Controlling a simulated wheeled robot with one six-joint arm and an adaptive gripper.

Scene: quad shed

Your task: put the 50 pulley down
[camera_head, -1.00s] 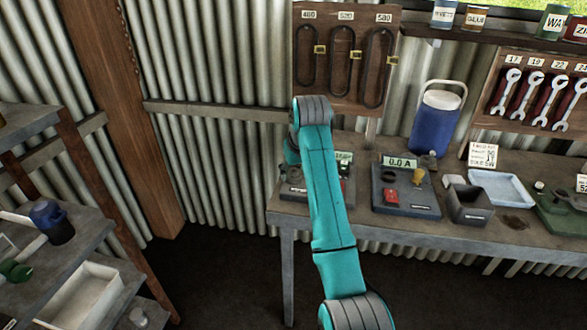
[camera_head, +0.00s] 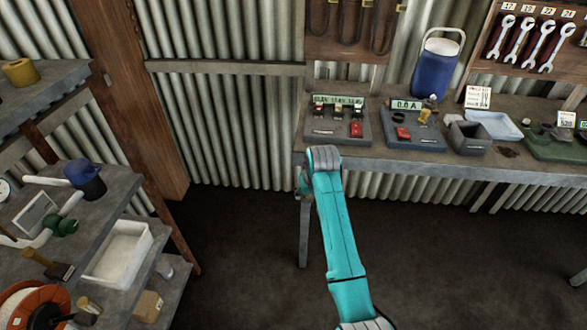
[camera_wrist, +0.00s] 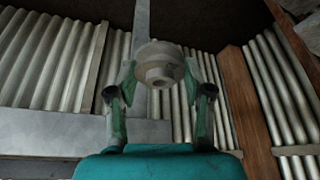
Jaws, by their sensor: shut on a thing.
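The pulley (camera_wrist: 160,64) is a pale grey round piece with a raised hub in the wrist view. My gripper (camera_wrist: 160,76) is shut on it, one green finger on each side. No number on it can be read. In the head view my teal arm reaches forward, its end in front of the workbench's (camera_head: 400,150) left front edge. The pulley and fingers are hidden or too small to tell there.
The bench carries a tester with a green display (camera_head: 338,101), a 0.0 A meter (camera_head: 408,104), a dark open box (camera_head: 468,138), a pale blue tray (camera_head: 494,125) and a blue jug (camera_head: 437,68). A left shelf holds a white bin (camera_head: 119,253) and blue-capped pipework (camera_head: 86,178).

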